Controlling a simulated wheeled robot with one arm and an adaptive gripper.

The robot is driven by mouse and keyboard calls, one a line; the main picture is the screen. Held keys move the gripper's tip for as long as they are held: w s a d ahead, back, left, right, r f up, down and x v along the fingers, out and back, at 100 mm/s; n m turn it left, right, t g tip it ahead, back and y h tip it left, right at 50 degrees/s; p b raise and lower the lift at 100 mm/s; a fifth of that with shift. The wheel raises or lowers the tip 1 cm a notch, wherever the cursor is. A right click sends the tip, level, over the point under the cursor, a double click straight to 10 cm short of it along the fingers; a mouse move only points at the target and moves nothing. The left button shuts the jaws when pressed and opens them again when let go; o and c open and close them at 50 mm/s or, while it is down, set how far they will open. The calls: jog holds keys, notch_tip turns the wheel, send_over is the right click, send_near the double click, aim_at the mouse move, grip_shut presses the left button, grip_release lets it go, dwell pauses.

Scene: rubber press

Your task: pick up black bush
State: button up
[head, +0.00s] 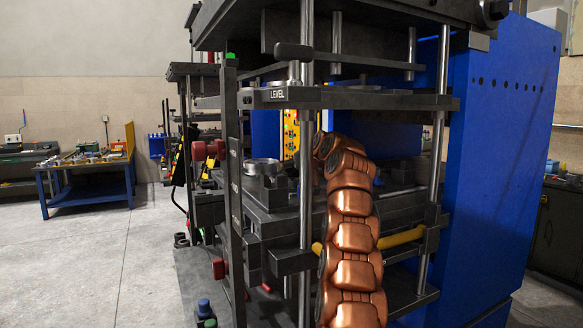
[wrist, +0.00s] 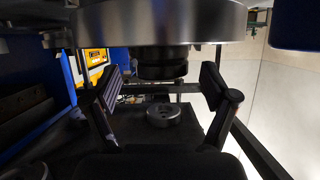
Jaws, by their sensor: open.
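The black bush (wrist: 162,64) appears to be the short dark cylinder under a large silver disc in the wrist view. It seems to touch the disc's underside, though the dark join is hard to read. My gripper (wrist: 160,87) is open, with one finger on each side and empty space between the pads. The bush lies between and beyond the fingers, and I see no contact. In the head view, my copper-coloured arm reaches into the press, and I cannot make out the gripper or the bush.
A grey metal ring (wrist: 163,115) lies on the dark press bed below the bush. The silver disc (wrist: 160,20) hangs close above the fingers. Upright steel rods (head: 307,150) and a shelf marked LEVEL (head: 330,98) surround my arm. Open floor (head: 90,250) lies left.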

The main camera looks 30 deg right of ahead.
jog(key=shift+w+f, duration=0.15)
jog(key=shift+w, duration=0.1)
jog(key=shift+c, duration=0.5)
jog(key=c, duration=1)
notch_tip(320, 180, up, 4)
jog(key=p, duration=0.3)
jog(key=s+b, duration=0.1)
jog(key=s+f+b, duration=0.1)
jog(key=s+b, duration=0.1)
jog(key=shift+a, duration=0.2)
jog(key=s+b, duration=0.3)
jog(key=s, duration=0.2)
jog(key=s+b, duration=0.3)
jog(key=s, duration=0.2)
jog(key=s+a+b, duration=0.1)
jog(key=s+b, duration=0.2)
jog(key=s, duration=0.2)
jog(key=shift+a+r, duration=0.1)
jog(key=shift+r, duration=0.2)
